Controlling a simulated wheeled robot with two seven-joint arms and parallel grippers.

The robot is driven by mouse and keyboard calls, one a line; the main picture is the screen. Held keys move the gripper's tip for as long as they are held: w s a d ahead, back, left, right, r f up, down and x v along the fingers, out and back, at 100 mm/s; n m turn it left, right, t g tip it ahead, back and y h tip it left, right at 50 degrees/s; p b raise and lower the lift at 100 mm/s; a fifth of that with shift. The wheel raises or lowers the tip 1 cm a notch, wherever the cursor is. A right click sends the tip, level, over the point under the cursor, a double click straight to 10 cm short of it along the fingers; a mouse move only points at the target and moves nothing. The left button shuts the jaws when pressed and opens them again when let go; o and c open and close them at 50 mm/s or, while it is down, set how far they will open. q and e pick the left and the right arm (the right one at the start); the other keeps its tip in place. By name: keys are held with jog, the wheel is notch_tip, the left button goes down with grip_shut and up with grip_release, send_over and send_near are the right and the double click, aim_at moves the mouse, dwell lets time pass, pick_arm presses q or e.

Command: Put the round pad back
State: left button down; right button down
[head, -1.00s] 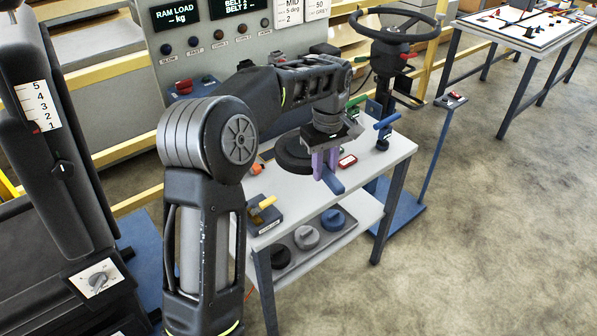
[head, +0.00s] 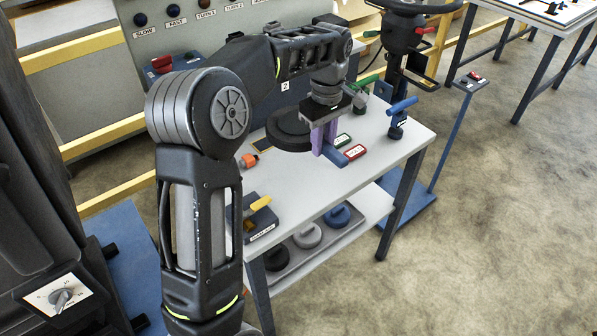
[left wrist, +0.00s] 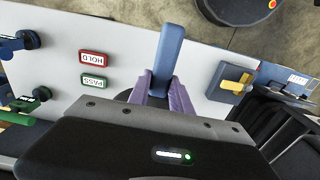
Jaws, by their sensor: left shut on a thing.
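A round pad, a thick black disc (head: 287,130), shows at the back of the white table. A blue handle bar (left wrist: 169,48) sticks out between my left gripper's purple fingers, beside the disc. My left gripper (head: 325,138) is shut on this bar, over the table's back half. The disc is partly behind the gripper, and where it joins the bar is hidden. In the left wrist view my gripper (left wrist: 163,92) points along the bar, with only a dark edge of the disc behind. My right gripper is not in view.
The white table (head: 300,190) bears a red label (head: 355,152), a green label (head: 343,140), a yellow-handled block (head: 262,217) and blue and green levers at the right. Its lower shelf holds a tray with black (head: 275,257), grey (head: 306,234) and blue (head: 338,215) round pieces.

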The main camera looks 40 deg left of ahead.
pick_arm(q)
notch_tip(320, 180, down, 3)
jog(key=shift+w+a+r+b, duration=0.1)
jog(key=shift+r+b, duration=0.05)
jog(key=shift+b, duration=0.75)
jog(key=shift+r, duration=0.1)
send_over(320, 187)
jog(key=shift+f, duration=2.55)
notch_tip(320, 187, down, 5)
jog(key=c, duration=1.2)
grip_release()
jog(key=shift+o, duration=0.2)
